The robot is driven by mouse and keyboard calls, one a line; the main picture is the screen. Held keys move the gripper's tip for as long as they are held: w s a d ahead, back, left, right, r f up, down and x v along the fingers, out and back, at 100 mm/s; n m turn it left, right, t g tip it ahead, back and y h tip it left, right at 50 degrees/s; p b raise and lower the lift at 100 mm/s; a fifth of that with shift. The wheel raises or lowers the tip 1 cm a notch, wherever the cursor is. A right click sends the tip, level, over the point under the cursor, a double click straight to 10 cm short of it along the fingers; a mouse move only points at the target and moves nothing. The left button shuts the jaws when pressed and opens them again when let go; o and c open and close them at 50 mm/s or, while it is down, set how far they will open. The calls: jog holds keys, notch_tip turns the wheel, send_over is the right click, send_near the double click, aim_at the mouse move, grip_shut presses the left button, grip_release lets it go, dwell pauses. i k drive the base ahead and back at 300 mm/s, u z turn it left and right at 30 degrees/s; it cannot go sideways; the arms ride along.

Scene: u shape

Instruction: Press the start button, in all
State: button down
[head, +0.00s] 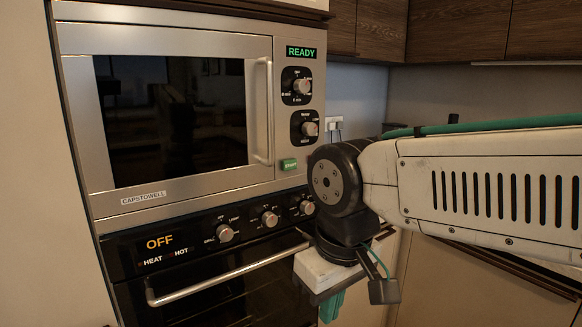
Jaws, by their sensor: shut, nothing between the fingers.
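The green start button (289,164) is at the lower right of the upper oven's control panel, below two knobs. The upper oven (190,190) is steel with a dark glass door, which is closed, and its display (301,52) reads READY in green. My gripper (331,306) hangs at the lower right, below and to the right of the button and apart from it. It is in front of the lower oven's right side. Its teal fingers are shut and empty, partly hidden by the white gripper body.
A lower oven (180,259) with several knobs, an orange OFF display and a horizontal bar handle (225,275) sits beneath. The upper door's vertical handle (263,110) sticks out left of the panel. Dark wooden cabinets (455,30) hang at the upper right.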

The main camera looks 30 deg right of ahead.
aim_at(286, 165)
jog(key=u, duration=1.4)
jog(key=k, duration=1.05)
jog(key=z, duration=1.45)
jog(key=i, duration=0.5)
jog(key=u, duration=0.05)
